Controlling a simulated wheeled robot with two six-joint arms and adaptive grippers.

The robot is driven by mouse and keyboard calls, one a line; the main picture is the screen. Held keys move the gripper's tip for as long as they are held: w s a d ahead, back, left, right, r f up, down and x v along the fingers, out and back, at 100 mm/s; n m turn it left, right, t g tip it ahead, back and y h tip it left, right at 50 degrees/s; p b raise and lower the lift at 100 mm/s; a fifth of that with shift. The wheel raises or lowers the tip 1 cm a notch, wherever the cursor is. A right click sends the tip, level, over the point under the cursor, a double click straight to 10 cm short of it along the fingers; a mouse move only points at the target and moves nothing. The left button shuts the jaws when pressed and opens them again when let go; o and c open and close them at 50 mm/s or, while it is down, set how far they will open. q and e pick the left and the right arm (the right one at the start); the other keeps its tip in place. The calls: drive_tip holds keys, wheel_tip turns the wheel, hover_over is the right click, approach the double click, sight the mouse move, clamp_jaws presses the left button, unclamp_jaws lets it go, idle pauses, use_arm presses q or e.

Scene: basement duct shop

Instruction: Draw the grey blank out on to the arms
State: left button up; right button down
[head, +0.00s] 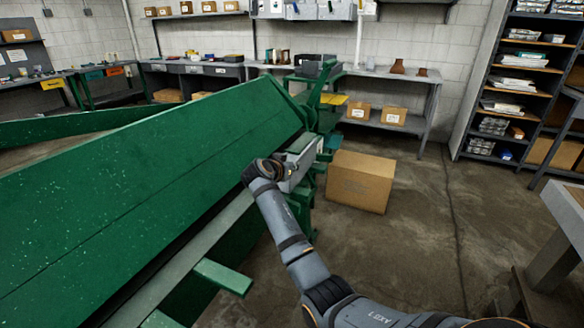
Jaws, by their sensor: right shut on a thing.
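The grey blank (190,250) shows as a long pale strip along the front of the big green machine, below its sloping green leaf (140,190). It is partly hidden by my right arm. A stubby green arm (222,276) juts out from the machine's front, and another is cut off by the bottom edge. My right gripper (280,172) is at the machine's far end, shut, by the blank's far edge. The fingertips are small and partly hidden, so the exact grip is hard to see. My left gripper is out of view.
A cardboard box (360,181) stands on the floor just beyond the machine's far end. A workbench (435,83) lines the back wall, and a shelving unit (519,85) stands at right. A table (566,212) edges in at the right. The concrete floor between is clear.

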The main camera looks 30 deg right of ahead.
drive_tip(key=c, duration=1.4)
unclamp_jaws()
drive_tip(key=v, duration=1.2)
